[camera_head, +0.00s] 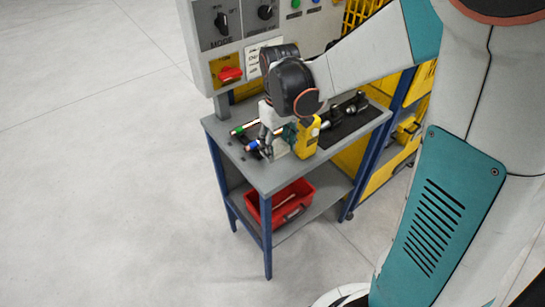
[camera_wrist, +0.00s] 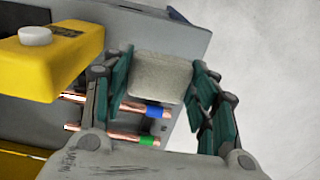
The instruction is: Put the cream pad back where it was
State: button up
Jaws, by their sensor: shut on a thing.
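The cream pad (camera_wrist: 157,82) is a pale, rounded square block. It sits between the teal-lined fingers of my gripper (camera_wrist: 162,72), which is shut on it. In the head view my gripper (camera_head: 275,142) is low over the left front part of the grey bench top (camera_head: 275,180). I cannot clearly pick out the pad there. In the wrist view two copper tubes show beyond the fingers, one with a blue band (camera_wrist: 154,110) and one with a green band (camera_wrist: 147,140). Whether the pad touches the bench cannot be told.
A yellow device (camera_head: 307,137) stands close to the right of my gripper; it also shows in the wrist view (camera_wrist: 60,62). Dark tools (camera_head: 350,107) lie at the back right. A control panel (camera_head: 232,40) rises behind. A red bin (camera_head: 283,203) sits on the lower shelf.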

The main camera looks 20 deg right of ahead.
aim_at(277, 172)
jog(key=shift+f+b, duration=1.1)
jog(key=shift+f, duration=3.15)
jog(key=shift+f, duration=0.2)
jog(key=o, duration=1)
jog(key=shift+o, duration=0.2)
jog(key=shift+r, duration=0.2)
